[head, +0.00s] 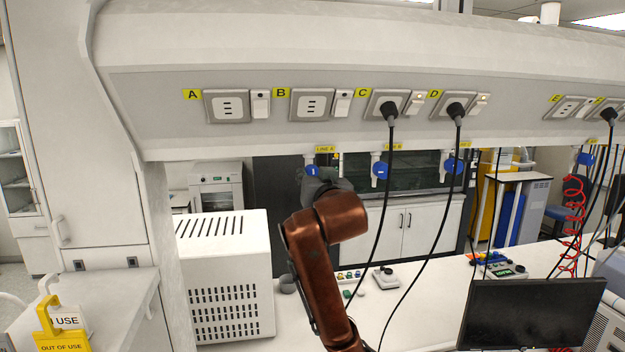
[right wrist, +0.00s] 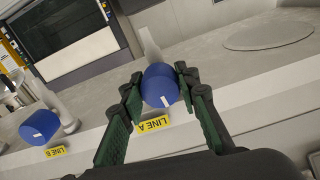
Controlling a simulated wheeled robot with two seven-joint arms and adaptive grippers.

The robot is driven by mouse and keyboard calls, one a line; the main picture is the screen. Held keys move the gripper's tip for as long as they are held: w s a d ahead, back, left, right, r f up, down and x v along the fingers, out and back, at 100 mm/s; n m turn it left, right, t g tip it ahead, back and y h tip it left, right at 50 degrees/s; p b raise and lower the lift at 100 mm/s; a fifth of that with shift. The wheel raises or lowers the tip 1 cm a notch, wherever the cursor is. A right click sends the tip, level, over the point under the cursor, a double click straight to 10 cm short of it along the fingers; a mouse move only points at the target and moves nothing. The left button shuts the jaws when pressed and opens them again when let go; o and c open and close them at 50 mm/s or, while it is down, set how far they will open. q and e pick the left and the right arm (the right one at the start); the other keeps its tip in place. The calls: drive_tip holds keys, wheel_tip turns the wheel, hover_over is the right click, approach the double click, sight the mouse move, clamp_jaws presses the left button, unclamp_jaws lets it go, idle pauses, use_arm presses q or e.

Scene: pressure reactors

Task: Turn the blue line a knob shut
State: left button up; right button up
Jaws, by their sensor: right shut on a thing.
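The blue line A knob (head: 312,171) hangs under the shelf's lower edge beside the yellow LINE A label (head: 325,149). It fills the space between the fingers in the right wrist view (right wrist: 160,88), with a small white mark on its face. My right gripper (head: 324,180) reaches up from below and is shut on this knob; its green-padded fingers (right wrist: 158,82) lie on either side of it. My gripper partly covers the knob in the head view. My left gripper is not in view.
The blue line B knob (head: 380,169) and another blue knob (head: 453,166) are to the right. Black cables (head: 377,230) hang from the sockets near my right arm. A white vented box (head: 225,275) stands left; a dark monitor (head: 530,313) stands lower right.

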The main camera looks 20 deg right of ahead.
drive_tip(key=shift+r+m, duration=0.1)
drive_tip(key=shift+m, duration=0.5)
drive_tip(key=o, duration=1.2)
drive_tip(key=shift+c, duration=0.2)
drive_tip(key=v, duration=1.2)
drive_tip(key=shift+a, duration=0.25)
